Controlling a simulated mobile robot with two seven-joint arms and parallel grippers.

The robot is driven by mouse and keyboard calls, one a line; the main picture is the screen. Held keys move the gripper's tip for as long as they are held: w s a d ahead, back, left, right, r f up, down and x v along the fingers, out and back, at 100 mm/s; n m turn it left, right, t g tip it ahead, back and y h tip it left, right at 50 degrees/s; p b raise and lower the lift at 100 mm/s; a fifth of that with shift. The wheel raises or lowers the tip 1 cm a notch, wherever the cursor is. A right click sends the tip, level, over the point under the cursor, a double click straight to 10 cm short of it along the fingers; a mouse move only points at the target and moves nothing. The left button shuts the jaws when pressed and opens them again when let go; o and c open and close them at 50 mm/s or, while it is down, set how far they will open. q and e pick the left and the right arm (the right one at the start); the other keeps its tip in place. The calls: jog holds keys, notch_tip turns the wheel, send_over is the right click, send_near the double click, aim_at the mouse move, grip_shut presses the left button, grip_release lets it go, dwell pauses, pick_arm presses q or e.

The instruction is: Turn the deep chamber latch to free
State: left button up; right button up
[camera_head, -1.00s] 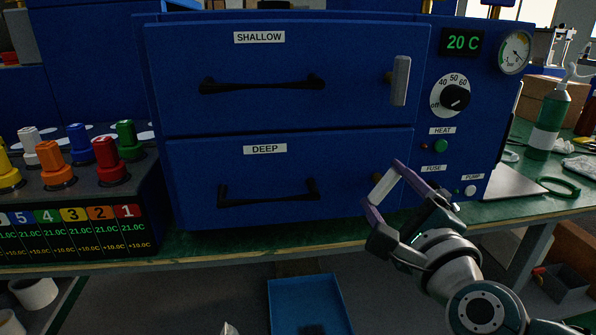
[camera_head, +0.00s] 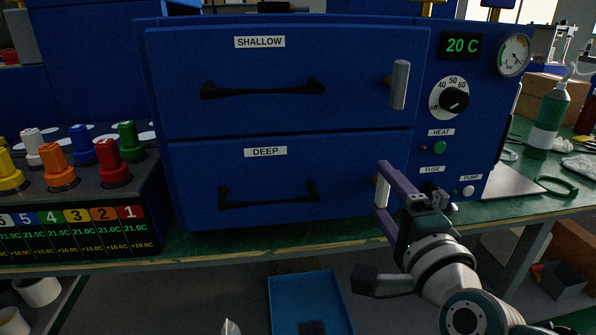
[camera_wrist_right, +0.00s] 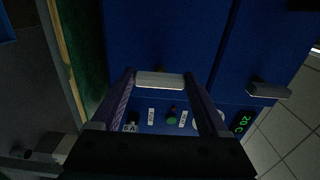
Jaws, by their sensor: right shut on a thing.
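The deep chamber latch (camera_head: 382,190) is a pale metal bar at the right edge of the drawer front labelled DEEP (camera_head: 240,185). In the head view it now stands close to upright, partly covered by my gripper. My right gripper (camera_head: 383,186) has its purple fingers around the bar, one at its top end and one at its bottom end. In the right wrist view the latch (camera_wrist_right: 160,80) lies across between the two fingertips, touching both. My left gripper is not in view.
The shallow chamber latch (camera_head: 400,84) stands upright above. The control panel with a dial (camera_head: 454,100) is to the right. A box with coloured knobs (camera_head: 84,178) stands at the left. A blue bin (camera_head: 310,290) sits below the bench.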

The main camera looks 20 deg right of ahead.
dwell(0.3)
jog(key=o, duration=1.2)
jog(key=shift+o, duration=0.2)
jog(key=p+v, duration=0.1)
jog(key=v, duration=0.9)
jog(key=shift+d, duration=0.1)
